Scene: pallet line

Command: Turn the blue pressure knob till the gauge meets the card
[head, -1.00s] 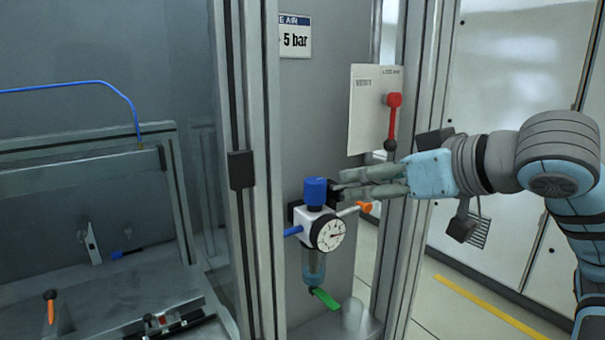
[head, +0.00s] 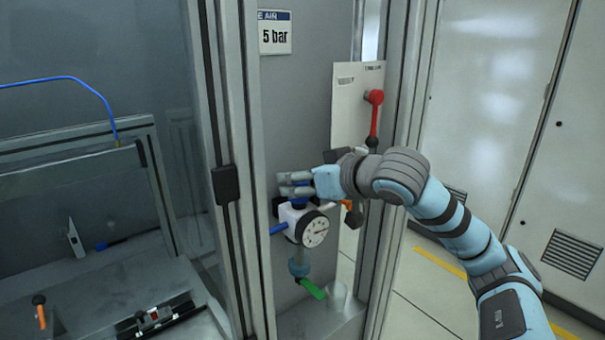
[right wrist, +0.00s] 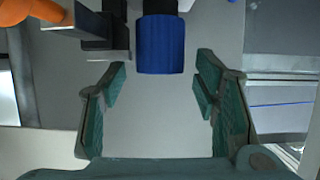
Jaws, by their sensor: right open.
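The blue pressure knob (right wrist: 160,45) sits at the top of the white regulator body (head: 289,215). My right gripper (head: 287,185) is at the knob and hides most of it in the head view. In the right wrist view the gripper (right wrist: 162,75) is open. Its two fingertips stand apart on either side of the knob's near end, with gaps at both sides. The round gauge (head: 315,231) faces me on the regulator, but its scale is too small to read. The card (head: 275,35) above reads 5 bar. My left gripper is not in view.
A red-handled lever (head: 374,110) on a pale plate stands above and right of the regulator. A green lever (head: 312,289) hangs below it, and a blue fitting (head: 278,229) sticks out left. An aluminium post (head: 235,130) stands left of the panel.

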